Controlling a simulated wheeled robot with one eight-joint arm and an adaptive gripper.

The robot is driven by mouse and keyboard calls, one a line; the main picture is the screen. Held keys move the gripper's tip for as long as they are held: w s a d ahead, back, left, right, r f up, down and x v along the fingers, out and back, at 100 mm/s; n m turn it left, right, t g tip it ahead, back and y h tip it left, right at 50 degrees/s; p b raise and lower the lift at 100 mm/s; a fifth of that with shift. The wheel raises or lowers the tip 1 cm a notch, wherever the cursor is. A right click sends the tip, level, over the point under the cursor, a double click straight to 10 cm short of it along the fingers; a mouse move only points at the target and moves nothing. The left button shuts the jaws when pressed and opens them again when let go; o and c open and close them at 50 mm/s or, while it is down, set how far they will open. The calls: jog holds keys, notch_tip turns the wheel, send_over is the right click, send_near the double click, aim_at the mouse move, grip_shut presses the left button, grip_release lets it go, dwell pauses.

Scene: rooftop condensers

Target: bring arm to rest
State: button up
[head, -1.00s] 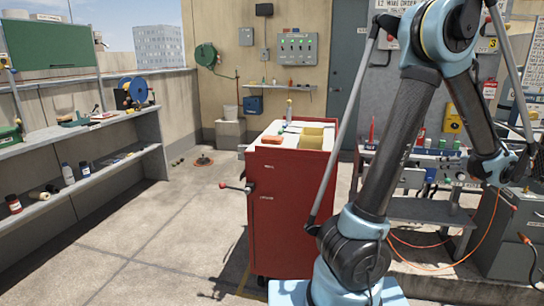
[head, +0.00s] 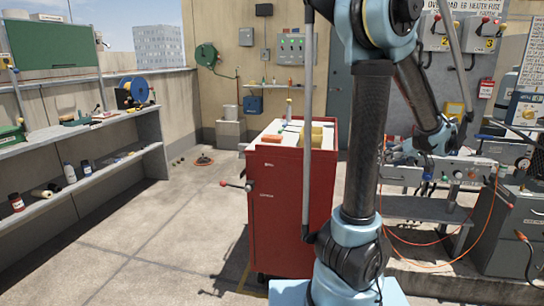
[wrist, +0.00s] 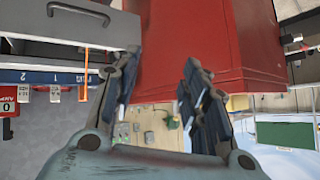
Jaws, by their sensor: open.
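My arm stands folded over a blue-grey base, its lower link nearly upright and its forearm slanting down to the right. In the wrist view my gripper (wrist: 156,78) is open, its two dark fingers apart with nothing between them. The wrist view is turned over. A red tool cart (wrist: 190,40) fills the area beyond the fingertips. In the head view the red cart (head: 290,210) stands left of my arm. The gripper cannot be made out clearly in the head view, where the wrist end is among the bench clutter.
A work bench (head: 425,208) with panel, knobs and orange cables stands behind and right of my arm. A grey cabinet (head: 505,235) is at the right. Shelves (head: 90,185) with bottles line the left wall. The floor (head: 160,225) between shelves and cart is mostly clear.

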jog(key=s+a+f+g, duration=0.2)
jog(key=s+a, duration=0.2)
jog(key=a, duration=0.6)
jog(key=s+a+f+g, duration=0.1)
jog(key=s+a+g, duration=0.25)
jog(key=a, duration=0.75)
jog(key=s+a+f+h, duration=0.2)
jog(key=s+a+f, duration=0.1)
jog(key=s, duration=0.5)
jog(key=s+a+f+m+g+h, duration=0.1)
jog(key=s+a+f+h, duration=0.1)
jog(key=s+f, duration=0.4)
jog(key=shift+s+a, duration=0.75)
jog(key=shift+s, duration=0.4)
